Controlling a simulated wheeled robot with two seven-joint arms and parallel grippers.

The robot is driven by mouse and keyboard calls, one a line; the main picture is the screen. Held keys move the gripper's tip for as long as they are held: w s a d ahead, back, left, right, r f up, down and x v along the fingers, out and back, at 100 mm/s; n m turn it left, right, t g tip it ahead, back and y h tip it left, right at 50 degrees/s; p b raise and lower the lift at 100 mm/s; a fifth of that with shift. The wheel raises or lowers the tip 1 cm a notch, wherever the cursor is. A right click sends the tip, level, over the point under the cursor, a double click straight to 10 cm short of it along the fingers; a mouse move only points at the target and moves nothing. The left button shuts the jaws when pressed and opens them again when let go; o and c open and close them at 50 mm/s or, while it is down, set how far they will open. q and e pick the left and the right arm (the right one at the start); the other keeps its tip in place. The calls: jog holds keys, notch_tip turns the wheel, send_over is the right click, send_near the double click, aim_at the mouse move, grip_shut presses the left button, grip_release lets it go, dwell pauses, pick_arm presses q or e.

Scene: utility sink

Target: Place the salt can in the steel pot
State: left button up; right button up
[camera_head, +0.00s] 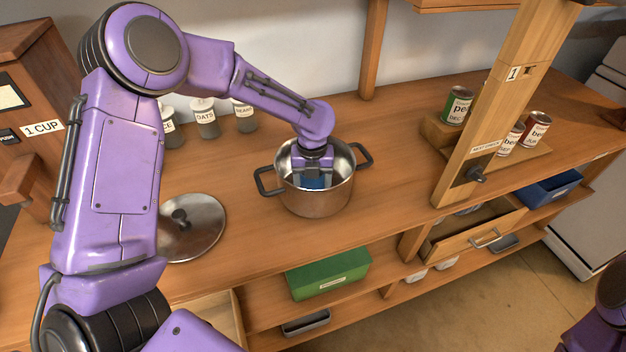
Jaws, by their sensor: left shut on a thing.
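The steel pot (318,202) stands upright on the wooden counter, with its two black handles to the sides and no lid on it. My left gripper (312,176) reaches down into the pot's mouth from above. It is shut on a blue thing, the salt can (312,184), which is inside the pot's rim. Most of the can is hidden by the gripper and the pot's front wall, so I cannot tell whether it touches the bottom. My right gripper is not in view; only a part of my right arm shows at the lower right.
The pot lid (190,228) lies on the counter left of the pot. Labelled jars (205,120) stand behind. A wooden post (490,120) and several cans (456,106) are at the right. A green box (328,276) sits on the shelf below. The counter just right of the pot is clear.

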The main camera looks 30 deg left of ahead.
pick_arm(q)
jog(key=o, duration=1.3)
jog(key=shift+w+f, duration=0.35)
jog(key=shift+w, duration=0.2)
jog(key=shift+w+f, duration=0.3)
jog(key=shift+w, duration=0.25)
jog(key=shift+c, duration=0.2)
jog(key=shift+s+r, duration=0.4)
jog(key=shift+s, duration=0.3)
jog(key=shift+w+r, duration=0.1)
jog(key=shift+w, duration=0.1)
notch_tip(320, 180, up, 11)
jog(key=shift+f+b, duration=0.15)
jog(key=shift+b, duration=0.55)
jog(key=shift+w+r, duration=0.1)
jog(key=shift+r, duration=0.4)
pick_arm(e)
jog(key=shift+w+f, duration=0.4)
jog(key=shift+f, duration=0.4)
